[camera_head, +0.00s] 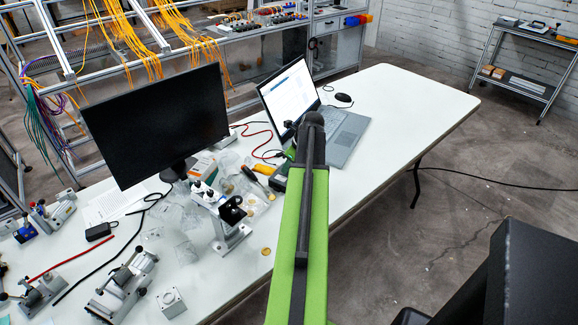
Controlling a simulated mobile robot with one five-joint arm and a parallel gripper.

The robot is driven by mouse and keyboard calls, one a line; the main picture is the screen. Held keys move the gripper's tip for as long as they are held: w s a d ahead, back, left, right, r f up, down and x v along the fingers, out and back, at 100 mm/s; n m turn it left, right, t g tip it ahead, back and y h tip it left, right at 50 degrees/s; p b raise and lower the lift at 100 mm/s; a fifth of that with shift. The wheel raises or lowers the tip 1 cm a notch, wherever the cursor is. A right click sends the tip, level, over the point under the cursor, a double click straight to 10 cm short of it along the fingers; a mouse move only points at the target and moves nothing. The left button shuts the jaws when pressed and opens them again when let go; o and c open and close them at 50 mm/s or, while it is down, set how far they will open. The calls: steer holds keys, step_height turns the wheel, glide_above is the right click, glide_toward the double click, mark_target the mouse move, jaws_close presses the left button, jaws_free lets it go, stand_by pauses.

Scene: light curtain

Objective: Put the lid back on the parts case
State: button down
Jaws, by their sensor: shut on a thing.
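I cannot make out the parts case or its lid in the head view. My own green and black arm link rises through the middle of the picture and hides part of the white table (403,102) behind it. My gripper does not show clearly, so what it holds cannot be seen.
A black monitor (157,124) and an open laptop (345,135) stand on the table. A small grey-white device (230,235), clear bags and grey fixtures (122,285) crowd the left half. The table's right end is mostly bare. A shelf cart (520,80) stands at the back right.

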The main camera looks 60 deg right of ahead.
stand_by(0.3)
steer(key=c, duration=0.8)
jaws_free()
steer(key=shift+o, duration=0.2)
step_height(320, 180, up, 7)
steer(key=p, duration=0.7)
steer(key=shift+c, duration=0.5)
jaws_close()
stand_by(0.5)
